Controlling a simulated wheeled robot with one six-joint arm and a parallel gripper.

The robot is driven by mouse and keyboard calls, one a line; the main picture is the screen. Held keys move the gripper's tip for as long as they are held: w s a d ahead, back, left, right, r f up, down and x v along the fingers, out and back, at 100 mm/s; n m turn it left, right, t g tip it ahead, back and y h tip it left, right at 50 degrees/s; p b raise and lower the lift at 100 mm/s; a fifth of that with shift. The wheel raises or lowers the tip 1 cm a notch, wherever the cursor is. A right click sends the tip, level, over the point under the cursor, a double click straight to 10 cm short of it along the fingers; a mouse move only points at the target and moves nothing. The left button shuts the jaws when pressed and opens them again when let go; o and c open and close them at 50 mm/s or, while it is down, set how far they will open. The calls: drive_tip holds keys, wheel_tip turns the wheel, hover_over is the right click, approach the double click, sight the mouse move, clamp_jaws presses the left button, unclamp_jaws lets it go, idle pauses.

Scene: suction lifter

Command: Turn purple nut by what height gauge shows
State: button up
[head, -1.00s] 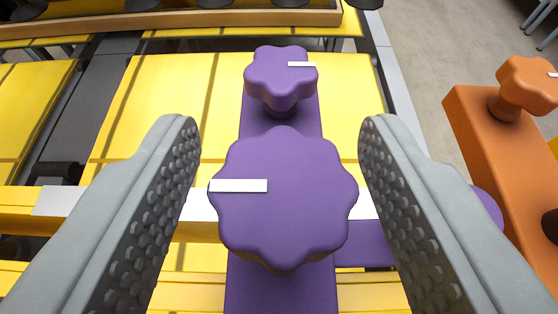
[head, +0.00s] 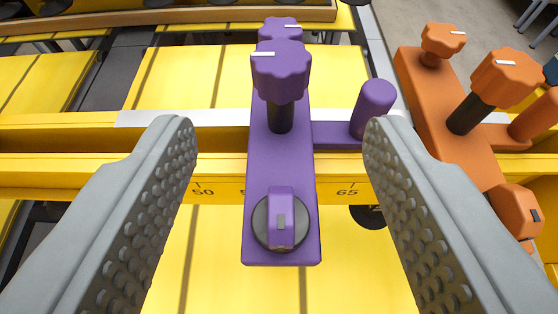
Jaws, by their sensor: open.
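The nearer purple nut (head: 281,73) is a lobed knob with a white mark pointing left, on a dark stem above the purple bar (head: 262,165). A second purple nut (head: 281,30) stands just behind it, partly hidden, with a white mark toward the right. A purple knob on a dark round dial (head: 281,219) sits at the bar's near end. My gripper (head: 281,130) is open and empty. Its fingers stand wide either side of the purple bar, touching neither nut. No height gauge can be made out for sure.
A yellow beam (head: 215,178) with a scale reading 50 and 65 runs across under the bar. A purple peg (head: 373,108) stands on a side arm near the right finger. An orange bar (head: 440,120) with similar knobs is at the right.

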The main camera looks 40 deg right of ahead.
drive_tip(key=v, duration=0.6)
drive_tip(key=shift+s, duration=0.1)
idle(0.3)
